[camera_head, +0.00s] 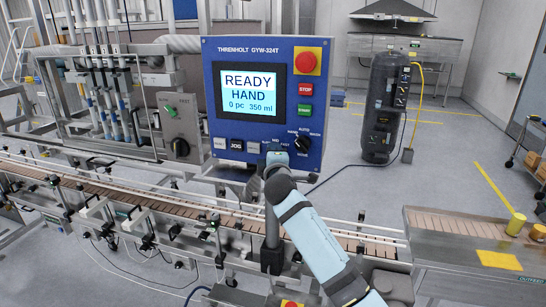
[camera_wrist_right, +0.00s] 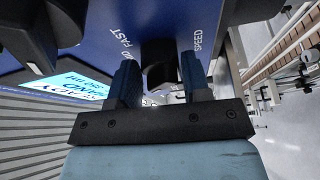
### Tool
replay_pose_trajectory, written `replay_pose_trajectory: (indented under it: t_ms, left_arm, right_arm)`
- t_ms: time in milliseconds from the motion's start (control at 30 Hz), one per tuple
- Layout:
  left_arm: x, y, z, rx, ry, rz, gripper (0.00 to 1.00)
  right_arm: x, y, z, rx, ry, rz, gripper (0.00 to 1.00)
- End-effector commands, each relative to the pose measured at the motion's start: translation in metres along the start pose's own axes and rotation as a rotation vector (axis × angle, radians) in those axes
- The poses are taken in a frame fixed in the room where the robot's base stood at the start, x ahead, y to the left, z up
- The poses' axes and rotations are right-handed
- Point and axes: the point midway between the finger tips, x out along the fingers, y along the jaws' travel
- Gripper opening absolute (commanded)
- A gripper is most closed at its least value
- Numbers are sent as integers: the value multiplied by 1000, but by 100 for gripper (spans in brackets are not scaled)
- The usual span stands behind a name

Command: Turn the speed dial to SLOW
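The speed dial (camera_wrist_right: 159,68) is a dark knob on the blue control panel (camera_head: 222,110). In the right wrist view it stands between the two fingers of my right gripper (camera_wrist_right: 160,82). The fingers are apart, one on each side of the dial, with what look like narrow gaps; contact is not clear. FAST, part of MED and SPEED are legible around the dial; SLOW and the dial's pointer are hidden. In the head view my right gripper (camera_head: 276,160) is at the panel's lower edge and covers the dial. My left gripper is out of view.
The panel carries a screen (camera_head: 249,92) reading READY HAND, a red mushroom button (camera_head: 307,62), STOP (camera_head: 305,89) and green (camera_head: 304,110) buttons, and a black mode knob (camera_head: 303,144) close right of my gripper. A conveyor (camera_head: 170,208) runs below.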

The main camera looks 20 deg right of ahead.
Motion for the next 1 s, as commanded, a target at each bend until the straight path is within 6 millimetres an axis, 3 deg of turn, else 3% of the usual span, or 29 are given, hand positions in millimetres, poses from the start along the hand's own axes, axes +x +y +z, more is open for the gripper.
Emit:
replay_pose_trajectory:
  t_ms: [33, 67, 467, 1000]
  left_arm:
    - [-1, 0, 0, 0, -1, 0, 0]
    - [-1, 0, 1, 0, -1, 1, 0]
    - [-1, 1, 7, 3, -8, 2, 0]
    - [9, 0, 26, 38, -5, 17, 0]
  right_arm:
    - [0, 0, 0, 0, 0, 1, 56]
    - [0, 0, 0, 0, 0, 1, 63]
    - [-9, -1, 0, 2, 2, 2, 63]
    - [-118, -2, 1, 3, 1, 1, 63]
